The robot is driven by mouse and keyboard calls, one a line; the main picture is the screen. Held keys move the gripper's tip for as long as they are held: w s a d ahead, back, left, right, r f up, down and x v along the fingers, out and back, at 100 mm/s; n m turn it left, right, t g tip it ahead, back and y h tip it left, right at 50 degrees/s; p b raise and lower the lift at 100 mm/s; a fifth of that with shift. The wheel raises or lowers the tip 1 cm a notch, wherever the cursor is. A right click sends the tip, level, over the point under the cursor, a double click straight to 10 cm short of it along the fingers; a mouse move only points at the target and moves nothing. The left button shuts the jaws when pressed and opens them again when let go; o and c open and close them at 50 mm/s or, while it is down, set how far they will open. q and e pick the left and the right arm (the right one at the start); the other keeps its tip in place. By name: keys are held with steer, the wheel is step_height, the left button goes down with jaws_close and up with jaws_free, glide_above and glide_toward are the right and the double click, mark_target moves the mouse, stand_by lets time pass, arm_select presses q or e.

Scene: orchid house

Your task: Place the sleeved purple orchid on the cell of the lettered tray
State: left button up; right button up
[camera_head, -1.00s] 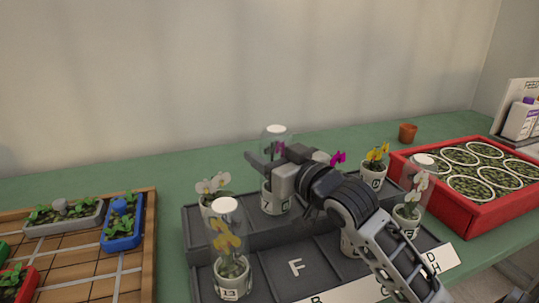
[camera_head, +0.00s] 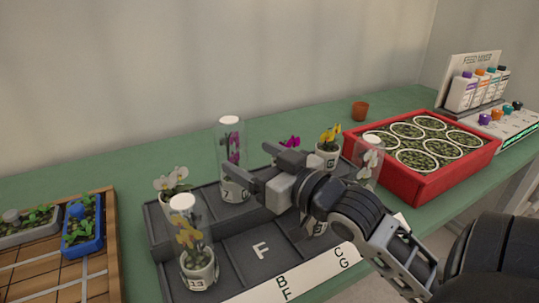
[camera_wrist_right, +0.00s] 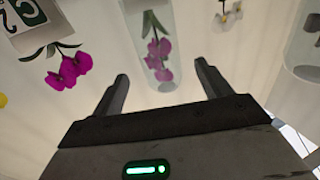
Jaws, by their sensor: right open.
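The sleeved purple orchid (camera_head: 231,150) stands upright in a white pot inside a clear sleeve, on the raised back row of the dark lettered tray (camera_head: 157,245). My right gripper (camera_head: 250,162) is open just to its right, one finger overlapping the sleeve's lower part in the head view. In the right wrist view the sleeve (camera_wrist_right: 153,40) is just beyond and between the open fingertips (camera_wrist_right: 162,78), with nothing held. My left gripper is not in view.
A sleeved yellow orchid (camera_head: 189,240) stands front left on the tray, a white orchid (camera_head: 172,185) behind it. An unsleeved purple orchid (camera_head: 289,143), a yellow orchid (camera_head: 329,136) and a sleeved white orchid (camera_head: 370,158) stand right. A red planter (camera_head: 420,190) is beyond.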

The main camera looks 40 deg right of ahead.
steer(key=shift+s+r+p, duration=0.2)
steer(key=shift+s+p, duration=0.25)
steer(key=shift+s, duration=0.15)
arm_select(q)
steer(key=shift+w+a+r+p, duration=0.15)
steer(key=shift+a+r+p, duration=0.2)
steer(key=shift+p, duration=0.5)
arm_select(e)
steer(key=shift+s+d+f, duration=0.15)
steer(key=shift+s+f, duration=0.05)
steer(key=shift+s, duration=0.9)
